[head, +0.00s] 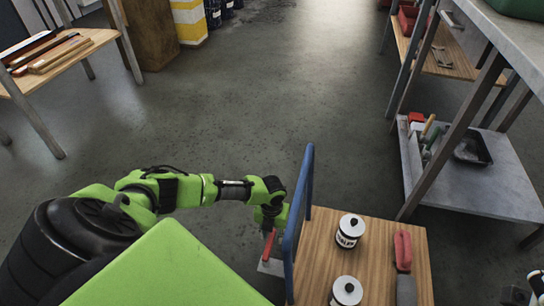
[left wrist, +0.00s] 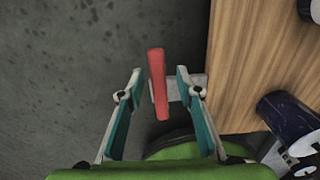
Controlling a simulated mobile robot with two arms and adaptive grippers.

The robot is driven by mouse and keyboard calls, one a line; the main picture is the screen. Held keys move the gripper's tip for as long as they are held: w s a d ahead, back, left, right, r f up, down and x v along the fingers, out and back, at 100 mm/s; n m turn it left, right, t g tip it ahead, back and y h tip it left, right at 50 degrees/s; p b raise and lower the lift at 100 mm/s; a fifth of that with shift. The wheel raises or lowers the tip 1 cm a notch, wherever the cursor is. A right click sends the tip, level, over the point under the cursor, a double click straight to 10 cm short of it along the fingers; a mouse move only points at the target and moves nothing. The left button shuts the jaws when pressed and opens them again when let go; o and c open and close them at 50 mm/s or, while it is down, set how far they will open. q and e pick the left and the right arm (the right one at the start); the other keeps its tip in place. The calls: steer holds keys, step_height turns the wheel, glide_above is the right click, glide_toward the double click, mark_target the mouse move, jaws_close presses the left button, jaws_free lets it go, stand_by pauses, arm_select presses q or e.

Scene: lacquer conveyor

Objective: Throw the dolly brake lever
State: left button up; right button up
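The red brake lever (head: 269,243) stands on a small grey metal bracket (head: 271,267) at the left side of the dolly. The dolly has a wooden deck (head: 322,250) and a blue upright push frame (head: 299,225). My left gripper (head: 270,218) is at the lever, left of the blue frame. In the left wrist view, my left gripper (left wrist: 160,72) is open. The red lever (left wrist: 158,85) is between its spread fingers, with visible gaps on both sides. The bracket (left wrist: 186,90) joins the wooden deck (left wrist: 255,50) there.
Two white-labelled cans (head: 350,230) and a red-handled tool (head: 403,250) are on the deck. A grey workbench (head: 480,180) with a lower shelf stands at the right, a wooden table (head: 75,55) at the upper left. The floor (head: 270,110) between is clear.

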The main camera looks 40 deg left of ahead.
arm_select(q)
step_height(320, 180, up, 12)
stand_by(0.4)
steer(key=shift+f, duration=0.2)
